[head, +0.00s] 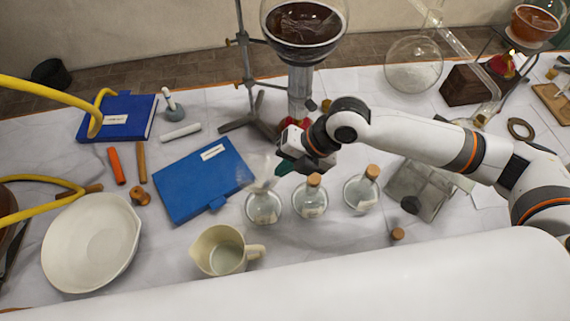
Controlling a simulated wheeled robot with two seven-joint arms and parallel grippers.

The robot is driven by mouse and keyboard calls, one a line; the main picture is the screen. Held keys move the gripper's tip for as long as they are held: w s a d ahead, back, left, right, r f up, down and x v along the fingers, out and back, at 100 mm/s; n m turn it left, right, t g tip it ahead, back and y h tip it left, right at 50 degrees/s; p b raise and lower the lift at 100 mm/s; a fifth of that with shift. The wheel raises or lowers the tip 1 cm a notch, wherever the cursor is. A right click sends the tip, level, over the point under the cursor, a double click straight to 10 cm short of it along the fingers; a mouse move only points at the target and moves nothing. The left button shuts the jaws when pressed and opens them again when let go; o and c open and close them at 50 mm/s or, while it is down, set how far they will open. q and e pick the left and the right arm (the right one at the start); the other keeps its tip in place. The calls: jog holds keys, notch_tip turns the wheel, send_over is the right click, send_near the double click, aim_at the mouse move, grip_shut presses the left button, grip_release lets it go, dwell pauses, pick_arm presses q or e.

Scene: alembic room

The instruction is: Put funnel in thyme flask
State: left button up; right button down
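A clear glass funnel (267,171) shows faintly over the mouth of the leftmost small flask (263,208), which has no cork. I cannot tell whether its stem is inside the neck. Two similar flasks stand to the right, the middle one (310,201) and the right one (361,194), both corked. Labels are too small to read, so I cannot tell which is thyme. My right gripper (284,167) is beside the funnel, its dark fingertips appearing to meet the funnel's right edge. Whether they are closed on it is unclear. My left gripper is out of view.
A cream jug (226,251) stands in front of the leftmost flask, and a blue book (204,180) lies to the left. A metal stand (246,70) with a large dark-filled vessel (304,27) rises behind. A white bowl (92,242) is far left. A loose cork (397,234) lies at right.

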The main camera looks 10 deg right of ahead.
jog(key=shift+f+b, duration=0.45)
jog(key=shift+f, duration=0.7)
dwell(2.2)
jog(key=c, duration=1.6)
grip_release()
jog(key=shift+o, duration=0.2)
jog(key=shift+r, duration=0.1)
notch_tip(320, 180, up, 7)
jog(key=p, duration=0.6)
jog(key=shift+s, duration=0.1)
